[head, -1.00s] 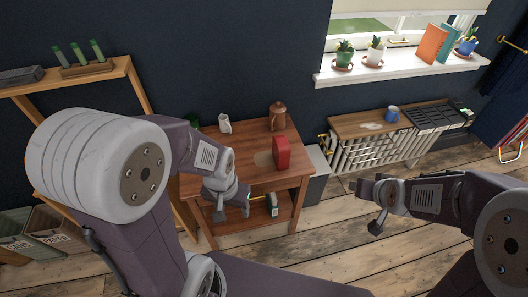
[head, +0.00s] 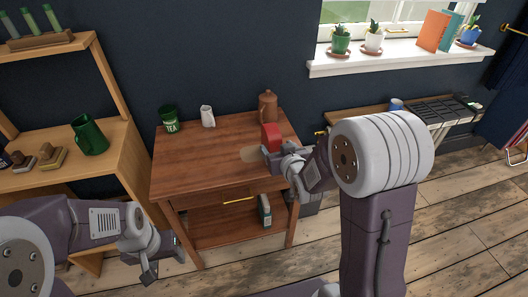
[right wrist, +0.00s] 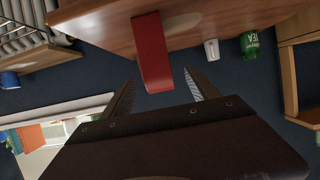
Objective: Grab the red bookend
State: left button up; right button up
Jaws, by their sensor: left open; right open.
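The red bookend (head: 270,137) stands at the right side of the wooden side table (head: 195,165). In the right wrist view the bookend (right wrist: 151,50) appears upside down, in line with the gap between my right fingers. My right gripper (head: 270,158) is open and close in front of the bookend, hiding its lower part in the head view. The right wrist view shows both fingers (right wrist: 159,78) apart, with nothing clamped. My left gripper (head: 165,258) is open, low in front of the side table and away from the bookend.
A brown canister (head: 267,107), a white jug (head: 207,117) and a green tea tin (head: 168,119) stand along the table's back. A wooden shelf with a green jug (head: 89,136) stands to the left.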

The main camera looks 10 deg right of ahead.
aim_at(275, 145)
jog(key=shift+x, duration=2.05)
jog(key=shift+w+f+b, duration=0.2)
jog(key=shift+f+b, duration=0.1)
jog(key=shift+b, duration=0.05)
jog(key=x, duration=0.4)
jog(key=shift+w+d+f+b, duration=0.15)
jog(key=shift+w+f+b, duration=0.05)
jog(key=shift+b, duration=0.2)
jog(key=shift+s+r, duration=0.1)
grip_shut()
jog(key=shift+r, duration=0.1)
